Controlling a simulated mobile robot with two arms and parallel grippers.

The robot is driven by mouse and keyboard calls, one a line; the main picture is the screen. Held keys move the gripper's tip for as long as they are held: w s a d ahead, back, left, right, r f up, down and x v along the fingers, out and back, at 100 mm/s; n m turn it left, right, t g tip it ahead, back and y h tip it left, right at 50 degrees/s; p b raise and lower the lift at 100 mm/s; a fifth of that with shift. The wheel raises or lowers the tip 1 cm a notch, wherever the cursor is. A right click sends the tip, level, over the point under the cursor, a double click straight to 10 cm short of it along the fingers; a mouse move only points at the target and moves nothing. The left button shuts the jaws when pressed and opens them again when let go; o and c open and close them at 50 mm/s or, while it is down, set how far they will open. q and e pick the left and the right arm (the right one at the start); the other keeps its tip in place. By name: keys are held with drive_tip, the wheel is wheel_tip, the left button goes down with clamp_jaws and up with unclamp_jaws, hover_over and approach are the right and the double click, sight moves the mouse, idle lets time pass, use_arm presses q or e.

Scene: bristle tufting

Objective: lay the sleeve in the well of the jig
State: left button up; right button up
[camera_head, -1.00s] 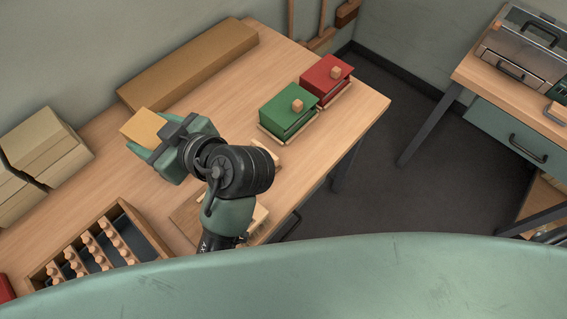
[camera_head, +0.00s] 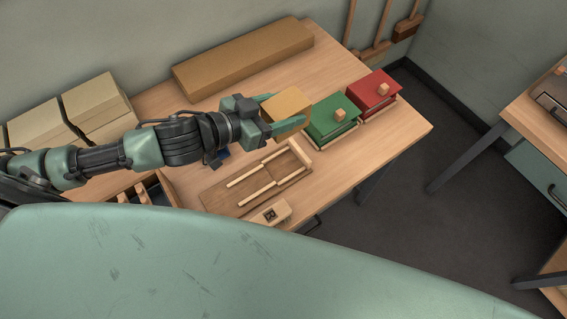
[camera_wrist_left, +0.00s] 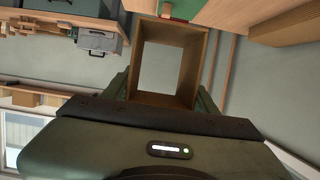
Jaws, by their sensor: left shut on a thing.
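The sleeve (camera_head: 287,101) is a tan, box-shaped tube. My left gripper (camera_head: 287,112) is shut on it, one finger on each side, and holds it above the table, beyond the jig. In the left wrist view the sleeve (camera_wrist_left: 165,99) shows as a hollow rectangular tube with open ends, and I see the wall through it. The jig (camera_head: 222,198) is a brown wooden board with pale rails and a block at its far right end. The well between the rails looks empty. My right gripper is not in view.
A green-lidded box (camera_head: 327,122) stands just right of the sleeve, with a red-lidded box (camera_head: 372,96) beyond. A long cardboard box (camera_head: 243,58) lies along the wall. Tan boxes (camera_head: 97,108) stand at the left. A small pale block (camera_head: 270,215) sits at the jig's near edge.

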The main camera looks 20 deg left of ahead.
use_arm(q)
drive_tip(key=shift+s+a+f, duration=0.1)
drive_tip(key=shift+s+f, duration=0.1)
drive_tip(key=shift+f, duration=9.7)
drive_tip(key=shift+f+b, duration=0.15)
drive_tip(key=shift+b, duration=0.2)
drive_tip(key=o, duration=1.3)
drive_tip(key=shift+s, duration=0.1)
drive_tip(key=b+v, duration=0.1)
drive_tip(key=v, duration=0.5)
drive_tip(key=shift+s+a, duration=0.1)
drive_tip(key=shift+a, duration=0.05)
drive_tip(key=shift+s+a+r, duration=0.3)
drive_tip(key=shift+r, duration=0.1)
